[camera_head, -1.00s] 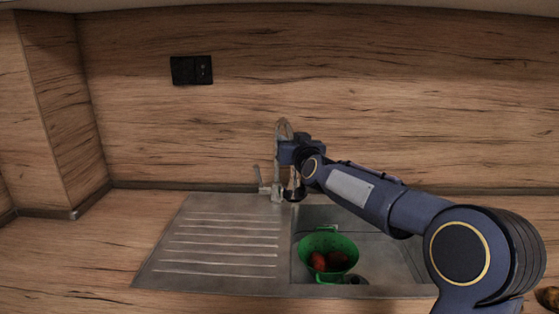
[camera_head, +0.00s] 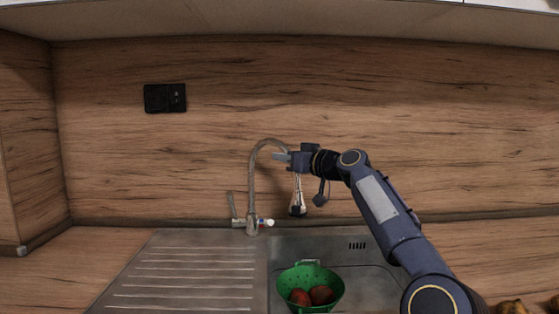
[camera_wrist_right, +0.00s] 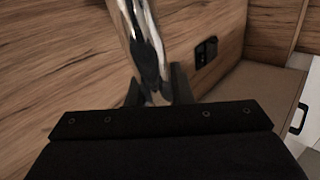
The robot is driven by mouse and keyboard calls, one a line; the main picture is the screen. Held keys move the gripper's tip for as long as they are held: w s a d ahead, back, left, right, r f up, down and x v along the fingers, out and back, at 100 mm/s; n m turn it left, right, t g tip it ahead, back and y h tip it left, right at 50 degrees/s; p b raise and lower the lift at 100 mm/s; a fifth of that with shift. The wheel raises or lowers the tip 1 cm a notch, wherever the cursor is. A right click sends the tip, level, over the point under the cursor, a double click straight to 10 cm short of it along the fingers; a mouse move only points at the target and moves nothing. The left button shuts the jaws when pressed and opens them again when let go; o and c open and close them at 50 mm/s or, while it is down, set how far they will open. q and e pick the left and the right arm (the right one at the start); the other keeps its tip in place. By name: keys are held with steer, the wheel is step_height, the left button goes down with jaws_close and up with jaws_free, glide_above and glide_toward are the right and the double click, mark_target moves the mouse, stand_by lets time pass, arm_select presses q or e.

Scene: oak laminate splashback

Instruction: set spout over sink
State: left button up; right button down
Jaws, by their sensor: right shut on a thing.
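The curved metal spout (camera_head: 254,170) rises from the tap base behind the sink and arches to the right. Its hanging end (camera_head: 298,203) points down over the back of the sink basin (camera_head: 376,288). My right gripper (camera_head: 284,157) is shut on the spout near the top of its downward part. In the right wrist view the shiny spout (camera_wrist_right: 145,45) passes between the dark fingers (camera_wrist_right: 158,92). My left gripper is not in view.
A green colander (camera_head: 285,284) with red fruit sits in the basin. The ribbed drainboard (camera_head: 190,270) to the left is empty. A black socket (camera_head: 164,98) is on the wooden splashback. Brownish items (camera_head: 512,307) lie at the lower right.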

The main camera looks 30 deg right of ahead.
steer(key=shift+w+d+n+y+p, duration=0.15)
steer(key=shift+d+n+y+p, duration=0.4)
steer(key=shift+d+y, duration=0.2)
steer(key=c, duration=1.3)
jaws_free()
steer(key=b+v, duration=0.3)
steer(key=v, duration=0.4)
steer(key=shift+s, duration=0.35)
steer(key=shift+d+r, duration=0.1)
steer(key=shift+d, duration=0.05)
